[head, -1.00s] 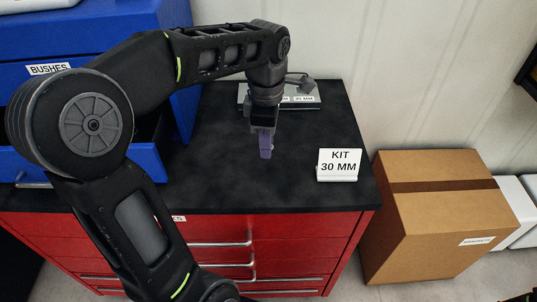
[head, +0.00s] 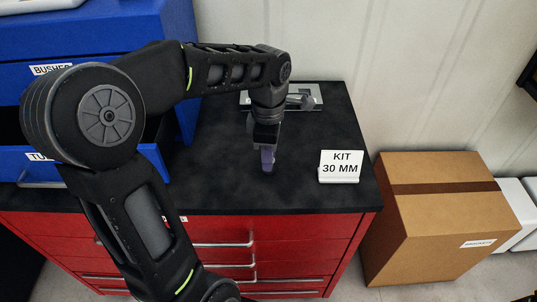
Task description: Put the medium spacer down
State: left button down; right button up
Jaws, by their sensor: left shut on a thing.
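My left gripper (head: 267,157) points down over the black top of the red cabinet, left of the KIT 30 MM sign. It is shut on a small purple piece (head: 267,162), which I take to be the medium spacer. The piece is low over the worktop (head: 220,170); I cannot tell whether it touches. The fingers hide part of it. My right gripper is not in view.
The white KIT 30 MM sign (head: 340,166) stands near the right edge. A grey plate (head: 312,96) lies at the back, partly behind my arm. Blue drawers (head: 60,40) stand left, one open. A cardboard box (head: 440,230) stands right. The worktop around the gripper is clear.

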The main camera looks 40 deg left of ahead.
pick_arm(q)
jog(key=c, duration=1.6)
grip_release()
jog(key=shift+f, duration=0.2)
jog(key=o, duration=0.4)
jog(key=shift+o, duration=0.2)
jog(key=shift+r, duration=0.1)
jog(key=shift+r, duration=0.1)
notch_tip(320, 180, up, 8)
jog(key=shift+w+r, duration=0.1)
notch_tip(320, 180, up, 4)
jog(key=p, duration=0.2)
jog(key=shift+p, duration=0.4)
